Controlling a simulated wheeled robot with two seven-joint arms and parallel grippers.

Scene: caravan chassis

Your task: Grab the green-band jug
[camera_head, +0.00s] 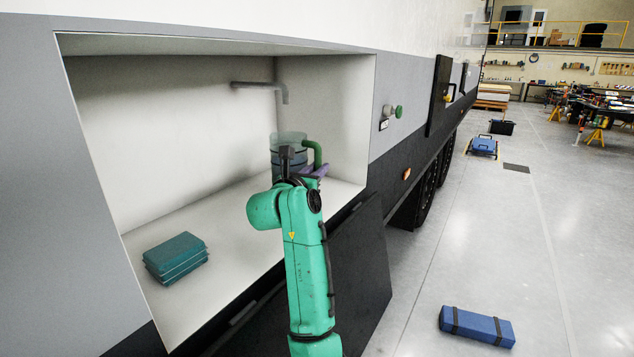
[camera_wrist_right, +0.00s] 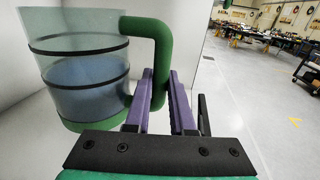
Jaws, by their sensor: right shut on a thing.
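The green-band jug (camera_wrist_right: 82,70) is a clear jug with dark bands, a green base band and a green handle (camera_wrist_right: 150,40). In the head view the jug (camera_head: 287,143) stands upright in the open locker of the caravan, near its right end, partly hidden by my right arm. My right gripper (camera_wrist_right: 161,92) has purple fingers, one on each side of the handle's vertical part, and is shut on it. In the head view the right gripper (camera_head: 314,170) reaches in from the locker's open front. My left gripper is not in view.
A teal box (camera_head: 175,258) lies on the locker floor at the left. A grey pipe (camera_head: 262,88) sticks out from the locker's back wall above the jug. The dark locker flap (camera_head: 355,275) hangs down in front. A blue case (camera_head: 476,327) lies on the floor at right.

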